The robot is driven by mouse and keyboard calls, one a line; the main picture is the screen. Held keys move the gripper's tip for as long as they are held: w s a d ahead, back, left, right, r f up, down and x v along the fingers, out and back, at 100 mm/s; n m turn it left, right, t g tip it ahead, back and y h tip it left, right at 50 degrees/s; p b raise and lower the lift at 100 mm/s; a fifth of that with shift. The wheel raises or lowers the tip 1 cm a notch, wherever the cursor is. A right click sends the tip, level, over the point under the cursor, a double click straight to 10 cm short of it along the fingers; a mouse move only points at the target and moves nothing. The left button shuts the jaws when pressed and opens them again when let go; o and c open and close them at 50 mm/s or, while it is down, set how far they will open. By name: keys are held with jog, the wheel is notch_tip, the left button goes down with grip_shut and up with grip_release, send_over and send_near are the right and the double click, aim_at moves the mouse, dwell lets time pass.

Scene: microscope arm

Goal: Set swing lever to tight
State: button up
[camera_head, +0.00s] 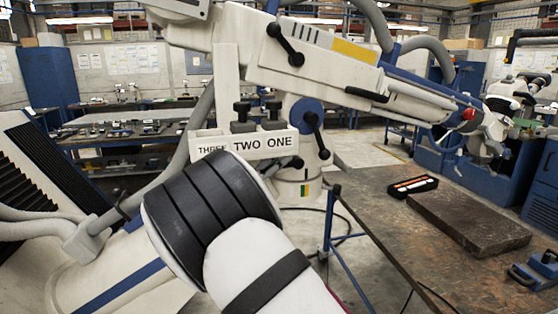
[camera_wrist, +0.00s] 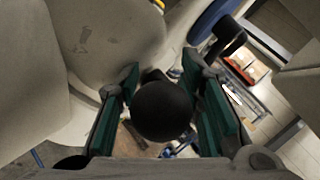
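The white microscope arm (camera_head: 315,65) fills the upper middle of the head view. Black ball-ended levers show on it: one high up (camera_head: 285,45), one on a blue hub (camera_head: 314,132), and a low one (camera_head: 292,163) beside the sign. No label tells which is the swing lever. In the wrist view, my gripper (camera_wrist: 160,72) is open, with its green-padded fingers on either side of a black ball knob (camera_wrist: 163,111). Small gaps seem to show between knob and pads.
A sign reading "THREE TWO ONE" (camera_head: 243,145) sits below two black knobs (camera_head: 257,112). In the wrist view, a pale housing (camera_wrist: 110,40) is close on the left and another black knob (camera_wrist: 228,36) is at the upper right. A workbench (camera_head: 385,235) stands at the right.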

jog(key=shift+w+d+r, duration=0.15)
jog(key=shift+w+d, duration=0.2)
jog(key=shift+w, duration=0.05)
grip_shut()
